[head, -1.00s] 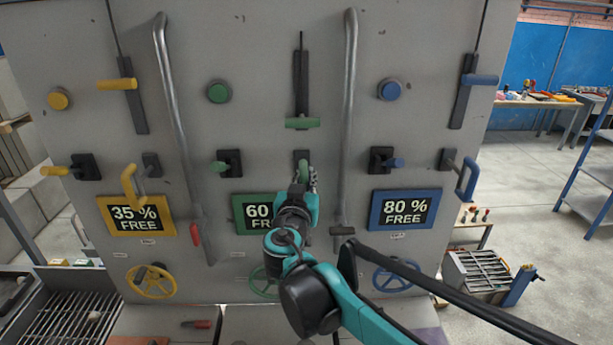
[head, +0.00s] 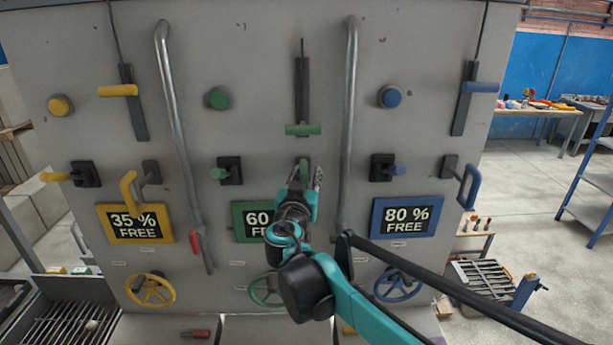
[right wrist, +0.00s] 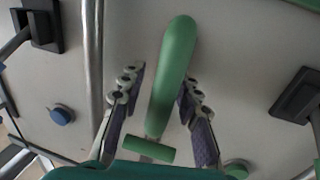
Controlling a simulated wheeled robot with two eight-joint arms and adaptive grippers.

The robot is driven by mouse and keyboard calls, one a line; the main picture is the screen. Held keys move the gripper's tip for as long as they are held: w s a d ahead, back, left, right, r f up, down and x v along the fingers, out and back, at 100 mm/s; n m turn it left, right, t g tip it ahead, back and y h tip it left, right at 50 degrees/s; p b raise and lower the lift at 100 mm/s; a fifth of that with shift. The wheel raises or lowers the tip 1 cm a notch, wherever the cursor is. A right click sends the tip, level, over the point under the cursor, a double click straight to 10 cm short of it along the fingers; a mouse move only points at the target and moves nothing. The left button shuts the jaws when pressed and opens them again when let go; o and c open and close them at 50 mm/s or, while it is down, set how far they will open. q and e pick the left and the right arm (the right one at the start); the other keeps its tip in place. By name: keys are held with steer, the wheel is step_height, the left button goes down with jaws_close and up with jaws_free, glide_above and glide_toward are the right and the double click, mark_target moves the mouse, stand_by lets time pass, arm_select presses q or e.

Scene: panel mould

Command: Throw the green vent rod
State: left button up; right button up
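My right gripper (head: 305,182) is at the middle of the grey panel, in front of a green handle (head: 304,165). In the right wrist view the long green handle (right wrist: 172,80) stands between the open fingers, with a finger on each side; contact is not clear. Above it on the panel is a green crossbar (head: 303,130) on a dark vertical slot, also seen in the right wrist view (right wrist: 148,148). A short green lever (head: 218,173) sits to the left. Labels are too small to read, so I cannot tell which is the vent rod. My left gripper is not in view.
Similar yellow (head: 118,90) and blue (head: 480,87) controls flank the green ones. Two metal pipes (head: 350,110) run down the panel, one close on the gripper's right. A green wheel (head: 262,291) is below, partly hidden by my arm. Open floor lies right of the panel.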

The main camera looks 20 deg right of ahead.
steer(key=shift+s+a, duration=0.1)
steer(key=v, duration=1.2)
